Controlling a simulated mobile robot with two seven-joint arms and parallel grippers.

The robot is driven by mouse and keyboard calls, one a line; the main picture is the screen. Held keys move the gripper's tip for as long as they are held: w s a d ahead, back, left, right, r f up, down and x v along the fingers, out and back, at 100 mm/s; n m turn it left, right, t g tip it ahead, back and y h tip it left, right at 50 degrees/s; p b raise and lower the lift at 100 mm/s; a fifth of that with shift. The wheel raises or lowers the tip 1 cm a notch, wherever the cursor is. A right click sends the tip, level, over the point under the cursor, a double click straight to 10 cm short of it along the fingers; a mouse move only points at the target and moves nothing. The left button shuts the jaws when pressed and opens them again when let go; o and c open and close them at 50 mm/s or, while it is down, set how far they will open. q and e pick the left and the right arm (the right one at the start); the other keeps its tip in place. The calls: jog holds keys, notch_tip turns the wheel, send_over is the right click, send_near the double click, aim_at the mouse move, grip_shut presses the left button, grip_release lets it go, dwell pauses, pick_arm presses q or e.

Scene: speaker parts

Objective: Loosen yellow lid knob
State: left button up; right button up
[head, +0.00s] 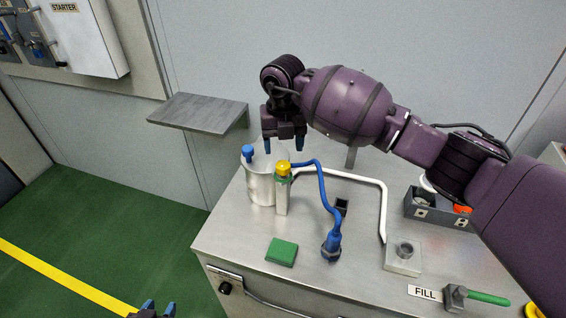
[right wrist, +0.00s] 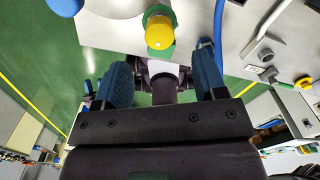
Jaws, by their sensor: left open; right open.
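The yellow lid knob (head: 284,168) sits on a green collar at the top of a slim pale green and white post (head: 282,196) on the metal bench. In the right wrist view the yellow knob (right wrist: 160,32) shows beyond the fingertips, roughly midway between them. My right gripper (head: 284,146) is open and empty, pointing down above the knob and apart from it. Its two blue fingers also show in the right wrist view (right wrist: 161,62). My left gripper (head: 158,309) is at the bottom edge, mostly cut off, open and far from the knob.
A pale canister (head: 259,187) with a blue knob (head: 248,153) stands just left of the post. A blue hose (head: 322,185) and white pipe (head: 370,182) run close on the right. A green pad (head: 282,252) lies in front. A grey shelf (head: 199,113) projects behind.

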aim_at(283, 164)
pick_arm(q)
jog(key=shift+w+d+r, duration=0.1)
jog(key=shift+w+r, duration=0.35)
jog(key=shift+r, duration=0.05)
pick_arm(e)
notch_tip(283, 164, down, 7)
jog(key=shift+f, duration=0.2)
jog(key=c, duration=0.9)
pick_arm(q)
jog(key=shift+s+f, duration=0.1)
jog(key=shift+f, duration=0.1)
